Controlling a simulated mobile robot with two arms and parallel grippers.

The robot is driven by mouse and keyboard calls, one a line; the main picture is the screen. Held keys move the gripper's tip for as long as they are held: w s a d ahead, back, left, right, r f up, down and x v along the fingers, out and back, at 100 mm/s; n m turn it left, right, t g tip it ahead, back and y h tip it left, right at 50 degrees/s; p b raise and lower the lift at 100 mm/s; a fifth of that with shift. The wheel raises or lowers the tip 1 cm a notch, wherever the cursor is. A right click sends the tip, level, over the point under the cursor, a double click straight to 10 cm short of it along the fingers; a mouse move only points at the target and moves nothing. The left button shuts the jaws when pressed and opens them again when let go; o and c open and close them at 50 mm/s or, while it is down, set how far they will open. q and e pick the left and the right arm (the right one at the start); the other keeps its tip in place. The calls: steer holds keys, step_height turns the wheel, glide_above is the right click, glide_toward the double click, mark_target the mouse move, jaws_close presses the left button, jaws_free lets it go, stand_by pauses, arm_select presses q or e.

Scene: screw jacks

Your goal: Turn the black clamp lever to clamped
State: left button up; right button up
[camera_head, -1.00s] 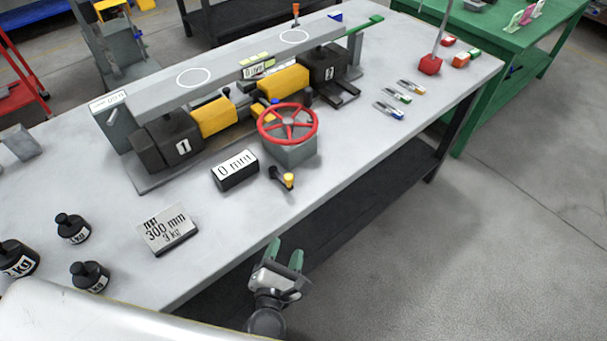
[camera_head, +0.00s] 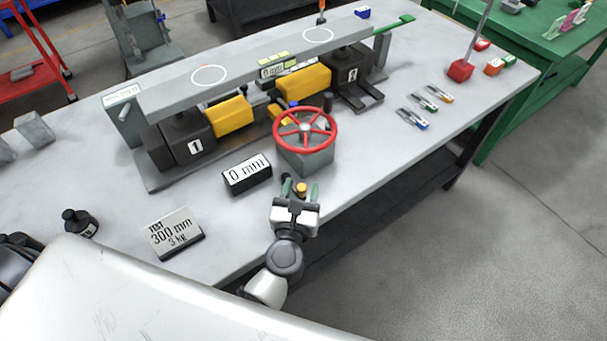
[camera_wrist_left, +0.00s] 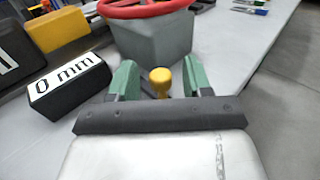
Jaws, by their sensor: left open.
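A small black lever with a yellow knob (camera_head: 301,188) stands on the bench in front of the red handwheel. In the left wrist view its yellow knob (camera_wrist_left: 160,79) shows between the fingers, and the gripper hides most of its black part. My left gripper (camera_head: 301,189) is open, with one green finger on each side of the knob. In the left wrist view the left gripper (camera_wrist_left: 158,82) shows gaps between knob and both fingers.
The red handwheel (camera_head: 333,119) on its grey box (camera_head: 306,160) stands just behind the lever. A black "0 mm" block (camera_head: 247,174) is to its left, and a "300 mm 3 kg" plate (camera_head: 175,233) lies nearer. The bench's front edge is close on the right.

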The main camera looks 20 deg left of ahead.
arm_select(q)
steer(key=shift+w+r, duration=0.1)
steer(key=shift+w, duration=0.6)
steer(key=shift+w+a, duration=0.15)
steer(key=shift+w, duration=0.5)
jaws_close()
arm_select(e)
steer(key=shift+w+r, duration=0.3)
steer(key=shift+w, duration=0.4)
